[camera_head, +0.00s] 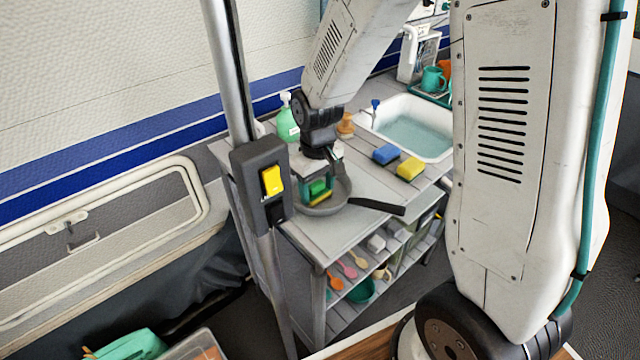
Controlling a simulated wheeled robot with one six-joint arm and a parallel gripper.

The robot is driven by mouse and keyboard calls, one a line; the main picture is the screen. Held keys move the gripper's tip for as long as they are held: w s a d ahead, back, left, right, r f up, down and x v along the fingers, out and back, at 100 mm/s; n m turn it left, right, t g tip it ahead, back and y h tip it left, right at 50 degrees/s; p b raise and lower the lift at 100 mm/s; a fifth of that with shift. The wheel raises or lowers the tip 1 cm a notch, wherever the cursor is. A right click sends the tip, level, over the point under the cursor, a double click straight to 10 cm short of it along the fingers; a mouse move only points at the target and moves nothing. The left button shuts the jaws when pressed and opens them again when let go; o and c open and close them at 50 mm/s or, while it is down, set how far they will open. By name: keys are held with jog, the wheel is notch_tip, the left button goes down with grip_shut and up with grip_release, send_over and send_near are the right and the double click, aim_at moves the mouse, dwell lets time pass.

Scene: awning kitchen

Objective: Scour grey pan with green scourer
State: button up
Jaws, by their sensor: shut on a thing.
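The grey pan (341,195) lies on the grey countertop near its left end. Its dark handle (377,206) points to the right. My gripper (318,190) reaches down over the pan and is shut on the green scourer (318,187). A yellow layer shows along the scourer's lower edge. The scourer is low inside the pan; I cannot tell for certain whether it touches the pan's bottom. My gripper hides part of the pan's far side.
A blue sponge (385,154) and a yellow sponge (410,168) lie by the water-filled sink (418,132). A green bottle (287,122) stands behind the pan. A metal pole (243,100) rises in front on the left. Shelves below hold spoons and a bowl.

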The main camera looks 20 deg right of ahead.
jog(key=shift+s+a, duration=0.2)
jog(key=shift+a, duration=0.1)
jog(key=shift+r, duration=4.1)
